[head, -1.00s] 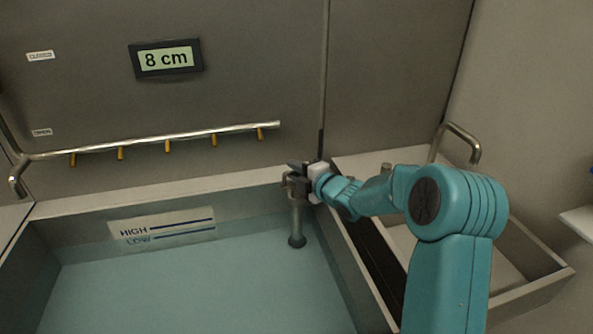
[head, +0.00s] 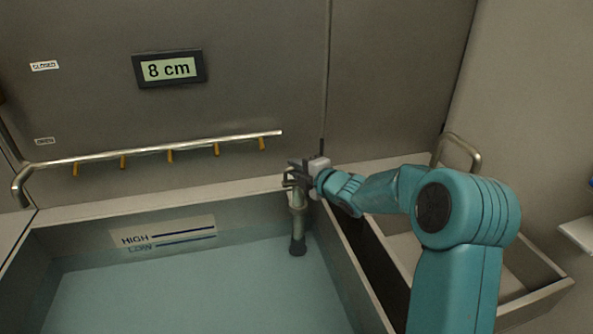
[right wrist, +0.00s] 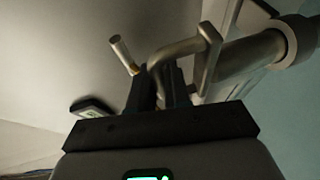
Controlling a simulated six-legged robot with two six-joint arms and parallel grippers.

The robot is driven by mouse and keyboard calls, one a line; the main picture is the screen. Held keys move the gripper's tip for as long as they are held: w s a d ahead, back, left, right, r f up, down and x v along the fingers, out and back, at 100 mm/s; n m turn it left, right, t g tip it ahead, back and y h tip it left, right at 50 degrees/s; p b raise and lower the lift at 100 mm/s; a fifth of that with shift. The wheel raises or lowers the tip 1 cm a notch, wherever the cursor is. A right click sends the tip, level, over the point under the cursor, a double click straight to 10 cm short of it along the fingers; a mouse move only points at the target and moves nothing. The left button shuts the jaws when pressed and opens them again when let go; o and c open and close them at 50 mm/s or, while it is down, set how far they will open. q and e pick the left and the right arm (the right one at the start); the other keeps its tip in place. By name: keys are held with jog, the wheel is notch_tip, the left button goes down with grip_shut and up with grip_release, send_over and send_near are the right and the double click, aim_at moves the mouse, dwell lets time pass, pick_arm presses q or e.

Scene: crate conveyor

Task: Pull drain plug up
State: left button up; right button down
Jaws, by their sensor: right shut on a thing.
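The drain plug (head: 297,222) is an upright grey pipe with a handle at its top, standing in the right back corner of the water-filled basin (head: 353,262). Its dark foot is under the water. My right gripper (head: 296,176) is at the top of the plug, shut on its handle. In the right wrist view the bent metal handle (right wrist: 180,48) runs between the dark fingers of my right gripper (right wrist: 172,78), and the thicker pipe (right wrist: 255,55) extends to the right. My left gripper is not in view.
A display (head: 168,69) on the back wall reads 8 cm. A spray bar (head: 150,149) with several brass nozzles hangs over the basin's back. A level plate (head: 163,234) marks HIGH and LOW. A side trough (head: 520,275) lies to the right.

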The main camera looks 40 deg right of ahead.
jog(key=c, duration=1.4)
grip_release()
jog(key=shift+d+r, duration=0.1)
jog(key=shift+r, duration=0.25)
jog(key=shift+c, duration=0.2)
jog(key=shift+s, duration=0.1)
jog(key=shift+s, duration=0.15)
jog(key=b+v, duration=0.1)
jog(key=v, duration=1.5)
jog(key=shift+f, duration=0.1)
